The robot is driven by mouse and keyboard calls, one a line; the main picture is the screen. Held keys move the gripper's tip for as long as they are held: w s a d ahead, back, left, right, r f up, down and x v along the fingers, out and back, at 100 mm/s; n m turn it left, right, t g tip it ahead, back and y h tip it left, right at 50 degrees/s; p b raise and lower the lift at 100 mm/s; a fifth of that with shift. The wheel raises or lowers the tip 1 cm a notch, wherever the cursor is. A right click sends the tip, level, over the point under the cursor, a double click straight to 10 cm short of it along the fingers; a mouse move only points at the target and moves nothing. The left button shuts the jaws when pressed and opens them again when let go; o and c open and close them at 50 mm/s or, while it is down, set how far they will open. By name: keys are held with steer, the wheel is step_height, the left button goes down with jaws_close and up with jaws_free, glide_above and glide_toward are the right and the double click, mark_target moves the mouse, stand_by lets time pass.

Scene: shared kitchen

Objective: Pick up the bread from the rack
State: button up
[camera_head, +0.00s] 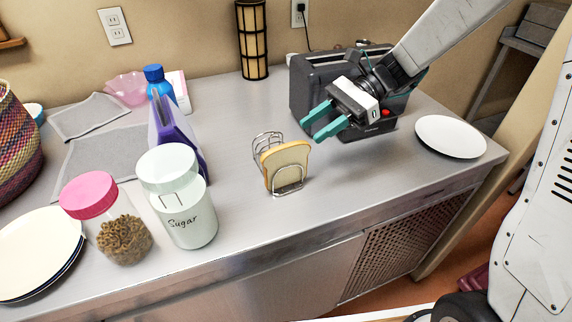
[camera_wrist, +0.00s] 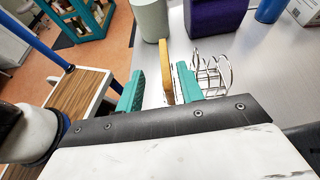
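A slice of bread (camera_head: 287,166) stands upright in a wire rack (camera_head: 291,188) on the counter. In the wrist view the bread (camera_wrist: 166,72) is seen edge-on, with the wire rack (camera_wrist: 216,74) to its right. My gripper (camera_head: 321,124) is above and to the right of the bread in the head view, with its teal fingers apart and nothing between them. In the wrist view the gripper (camera_wrist: 157,86) has the bread's edge lying beyond and between its fingertips. The gripper appears clear of the bread.
A dark toaster (camera_head: 305,85) stands behind my gripper. A white plate (camera_head: 450,137) lies to the right. A sugar jar (camera_head: 188,215), a pink-lidded jar (camera_head: 124,240) and a purple item (camera_head: 182,138) stand left of the rack. The counter in front of the rack is clear.

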mark_target(288, 144)
steer(key=shift+m, duration=0.3)
steer(key=x, duration=0.8)
steer(key=shift+w+a+f, duration=0.1)
steer(key=shift+w, duration=0.2)
jaws_close()
